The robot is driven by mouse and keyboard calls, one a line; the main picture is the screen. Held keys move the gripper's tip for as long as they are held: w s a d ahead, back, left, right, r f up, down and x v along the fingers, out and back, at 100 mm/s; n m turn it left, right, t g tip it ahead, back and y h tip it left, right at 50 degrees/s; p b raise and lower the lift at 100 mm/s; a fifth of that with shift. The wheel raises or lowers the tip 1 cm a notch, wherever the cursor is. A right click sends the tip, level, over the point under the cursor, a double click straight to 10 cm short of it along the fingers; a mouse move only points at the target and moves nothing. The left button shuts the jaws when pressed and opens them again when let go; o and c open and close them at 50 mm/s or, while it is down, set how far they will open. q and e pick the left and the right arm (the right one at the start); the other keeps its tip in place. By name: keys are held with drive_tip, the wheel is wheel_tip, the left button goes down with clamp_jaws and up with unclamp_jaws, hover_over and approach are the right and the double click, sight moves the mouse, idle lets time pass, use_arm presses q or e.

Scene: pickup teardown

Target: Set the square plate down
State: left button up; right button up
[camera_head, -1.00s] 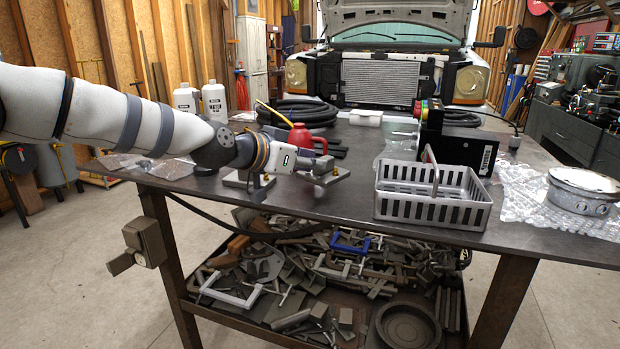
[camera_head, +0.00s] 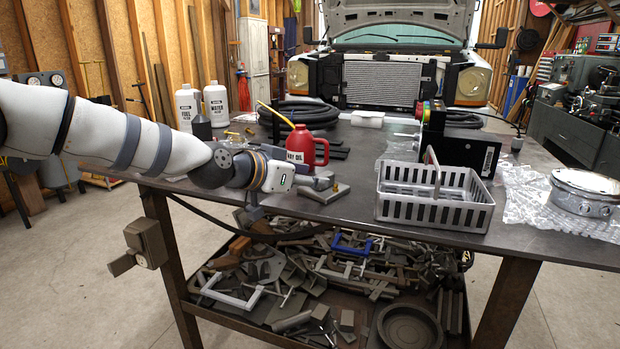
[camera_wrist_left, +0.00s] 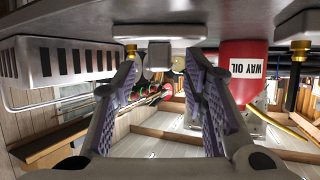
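My left gripper (camera_head: 254,208) is low at the front edge of the workbench (camera_head: 345,213). In the left wrist view, which is upside down, its two fingers (camera_wrist_left: 163,62) are spread apart with nothing between the pads. A grey metal plate (camera_head: 328,193) lies flat on the bench just right of the gripper in the head view. A plate with a brass-coloured knob (camera_wrist_left: 152,32) shows beyond the fingertips, apart from the pads as far as I can tell. Another plate edge with a brass knob (camera_wrist_left: 300,22) shows at the wrist view's right. My right gripper is out of view.
A grey slotted basket (camera_head: 432,207) stands to the right. The red oil can (camera_head: 307,146) is behind the plates. A round metal pan (camera_head: 585,190) sits on bubble wrap at far right. The lower shelf holds clamps and scrap. Bare bench lies between plate and basket.

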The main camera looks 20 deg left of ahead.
use_arm(q)
drive_tip(key=r+p+v, duration=0.1)
drive_tip(key=p+v, duration=0.2)
drive_tip(key=v, duration=0.8)
drive_tip(key=s+d+f+n+g+y, duration=0.1)
drive_tip(key=s+d+f+g, duration=0.15)
drive_tip(key=s+f, duration=0.6)
drive_tip(key=s+d+f+n+g, duration=0.1)
drive_tip(key=s+d+f+g, duration=0.3)
drive_tip(key=f, duration=0.8)
drive_tip(key=s+f+n+g+y, duration=0.1)
drive_tip(key=s+f, duration=0.6)
drive_tip(key=f, duration=0.3)
drive_tip(key=s+a+f+n+g+y, duration=0.1)
drive_tip(key=s+a+f+g, duration=0.1)
drive_tip(key=s, duration=1.2)
drive_tip(key=s+a+f+n+g+y, duration=0.1)
drive_tip(key=s+f+g, duration=0.3)
drive_tip(key=s, duration=0.9)
wheel_tip(320, 180, down, 3)
drive_tip(key=shift+s+a+r+y, duration=0.2)
drive_tip(key=shift+s+a+y, duration=0.2)
drive_tip(key=shift+a+y, duration=0.3)
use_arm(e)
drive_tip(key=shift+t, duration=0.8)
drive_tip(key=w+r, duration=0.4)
